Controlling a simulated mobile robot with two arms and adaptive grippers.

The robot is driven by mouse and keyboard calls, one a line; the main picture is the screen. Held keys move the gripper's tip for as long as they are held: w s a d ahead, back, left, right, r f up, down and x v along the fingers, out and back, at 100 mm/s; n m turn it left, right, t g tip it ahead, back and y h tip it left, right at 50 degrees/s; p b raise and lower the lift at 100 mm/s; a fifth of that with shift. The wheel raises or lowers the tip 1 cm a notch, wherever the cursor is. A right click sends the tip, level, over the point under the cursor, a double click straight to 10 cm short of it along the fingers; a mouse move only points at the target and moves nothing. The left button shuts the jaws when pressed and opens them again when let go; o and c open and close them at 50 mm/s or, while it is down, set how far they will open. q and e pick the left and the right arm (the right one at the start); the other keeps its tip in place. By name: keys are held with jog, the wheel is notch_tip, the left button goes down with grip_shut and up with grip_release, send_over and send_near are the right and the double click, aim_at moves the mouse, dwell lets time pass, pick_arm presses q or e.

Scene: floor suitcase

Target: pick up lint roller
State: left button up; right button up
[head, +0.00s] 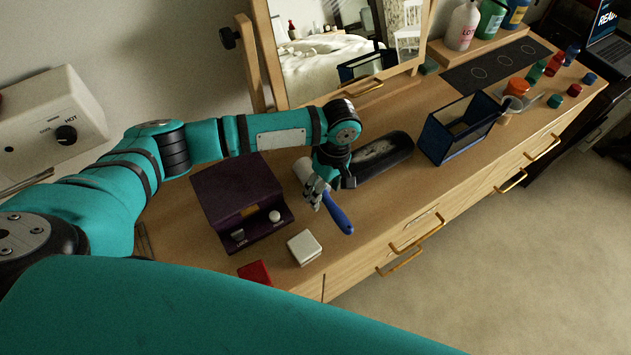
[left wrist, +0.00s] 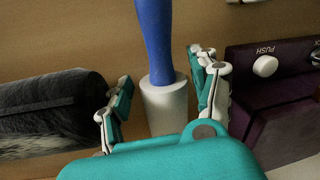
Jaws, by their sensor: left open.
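The lint roller lies on the wooden dresser top, with a blue handle (head: 338,214) pointing toward the front edge and a white roll end partly hidden by my gripper in the head view. My left gripper (head: 319,193) is low over it, from above. In the left wrist view the blue handle (left wrist: 155,40) runs up from the white roll (left wrist: 165,105), and the roll lies between the two spread fingers of my left gripper (left wrist: 160,105), with gaps on both sides. The gripper is open. My right gripper is not in view.
A dark purple box (head: 235,190) with knobs stands left of the roller. A dark furry cylinder (head: 380,158) lies close on the right. A white box (head: 304,247) and a red item (head: 255,273) are near the front edge. A blue-framed bin (head: 462,128) stands farther right.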

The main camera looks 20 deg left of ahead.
pick_arm(q)
jog(key=c, duration=1)
jog(key=shift+r, duration=0.15)
notch_tip(320, 180, up, 10)
jog(key=b, duration=0.1)
jog(key=o, duration=0.5)
jog(key=c, duration=0.3)
jog(key=shift+w, duration=0.1)
